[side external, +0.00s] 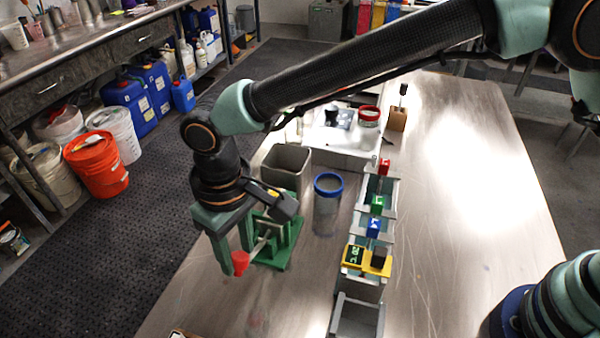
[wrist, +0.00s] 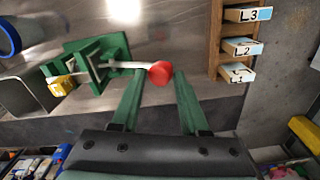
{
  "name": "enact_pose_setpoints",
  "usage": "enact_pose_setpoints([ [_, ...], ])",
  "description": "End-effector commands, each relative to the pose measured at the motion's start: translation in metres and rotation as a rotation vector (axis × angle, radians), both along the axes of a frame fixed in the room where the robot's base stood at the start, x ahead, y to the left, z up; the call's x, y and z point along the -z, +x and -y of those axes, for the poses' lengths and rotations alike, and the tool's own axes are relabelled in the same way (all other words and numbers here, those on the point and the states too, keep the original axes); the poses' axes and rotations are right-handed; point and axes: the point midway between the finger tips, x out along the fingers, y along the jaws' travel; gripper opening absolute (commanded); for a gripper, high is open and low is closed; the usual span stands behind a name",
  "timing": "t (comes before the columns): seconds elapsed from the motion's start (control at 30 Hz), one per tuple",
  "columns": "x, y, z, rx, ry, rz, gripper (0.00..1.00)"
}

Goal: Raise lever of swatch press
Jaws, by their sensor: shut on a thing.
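The swatch press (side external: 283,243) is a green frame on the metal table, in the middle of the side view. It also shows in the wrist view (wrist: 98,72) at upper left. Its lever (wrist: 128,66) is a pale metal bar ending in a red knob (side external: 240,262). In the side view the bar slopes down from the press to the knob. My gripper (wrist: 158,76) has its green fingers on either side of the red knob (wrist: 160,73), shut on it. In the side view my gripper (side external: 234,248) partly hides the press and lever.
A grey bin (side external: 287,163) and a blue-rimmed jar (side external: 327,208) stand close behind and right of the press. A row of grey trays (side external: 357,314) with coloured blocks runs further right. A wooden rack (wrist: 216,42) with labelled slots shows in the wrist view.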

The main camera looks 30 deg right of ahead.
Motion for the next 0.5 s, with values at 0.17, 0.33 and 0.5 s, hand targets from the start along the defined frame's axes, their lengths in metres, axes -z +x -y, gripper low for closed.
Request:
enact_pose_setpoints([
  [0.17, 0.0058, 0.0106, 0.0167, 0.033, -0.017, -0.014, 0.00],
  [0.33, 0.0048, 0.0115, 0.0173, 0.032, -0.016, -0.014, 0.00],
  [0.5, 0.0048, 0.0117, 0.0171, 0.032, -0.015, -0.012, 0.00],
])
